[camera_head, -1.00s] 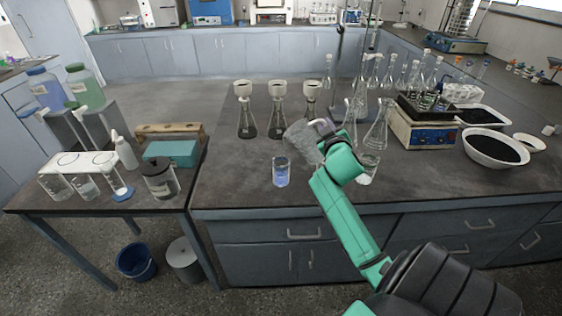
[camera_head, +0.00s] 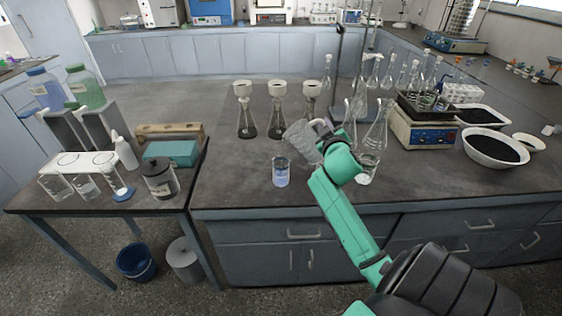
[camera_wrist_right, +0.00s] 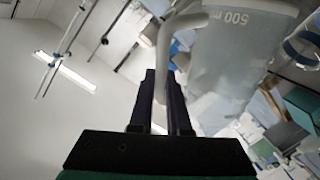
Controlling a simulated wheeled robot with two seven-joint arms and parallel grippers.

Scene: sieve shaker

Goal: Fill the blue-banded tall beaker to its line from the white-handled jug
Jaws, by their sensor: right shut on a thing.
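A clear beaker (camera_head: 281,173) with blue on it stands upright on the dark bench, left of my right gripper. Its fill line is too small to read. My right gripper (camera_head: 328,138) is shut on the white handle (camera_wrist_right: 165,62) of a clear jug (camera_head: 302,141). The jug is held tilted to the left, above and just right of the beaker. In the right wrist view the jug (camera_wrist_right: 228,52) fills the upper right, with "500 ml" upside down. I cannot make out a stream or the liquid level in the jug. My left gripper is out of view.
A small glass beaker (camera_head: 367,169) stands right behind my right wrist. Conical flasks with funnels (camera_head: 276,125) stand behind the jug, and clear flasks (camera_head: 376,133) to its right. A scale (camera_head: 424,132) and a white bowl (camera_head: 494,148) are further right. The bench left of the beaker is clear.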

